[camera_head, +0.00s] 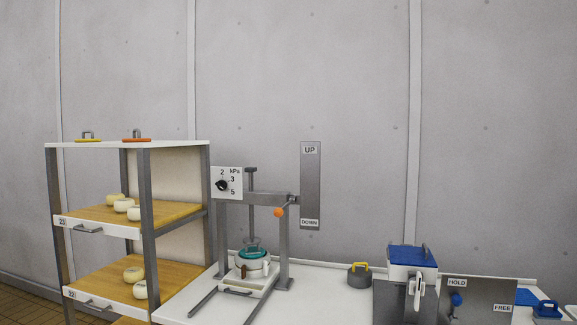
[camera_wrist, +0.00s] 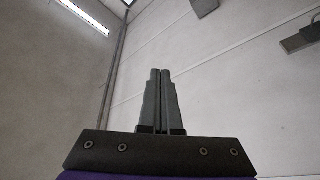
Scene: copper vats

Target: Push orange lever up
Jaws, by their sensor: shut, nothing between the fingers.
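The orange lever knob (camera_head: 279,212) shows in the head view on the front of a grey press frame (camera_head: 262,198). Its thin rod runs up and right to a pivot, so the knob sits low, near the DOWN end of the grey UP/DOWN plate (camera_head: 311,187). My gripper (camera_wrist: 160,72) shows only in the wrist view. Its two fingers are together with nothing between them, in front of bare walls. The lever is not recognisable in the wrist view, and my gripper is not in the head view, so their distance cannot be told.
A shelf rack (camera_head: 130,145) with cheeses stands left. Under the press is a white pot with a teal lid (camera_head: 252,253). A dial (camera_head: 228,184) is mounted beside it. Right on the white counter (camera_head: 325,290) are a grey weight (camera_head: 359,275) and a blue-topped box (camera_head: 410,256).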

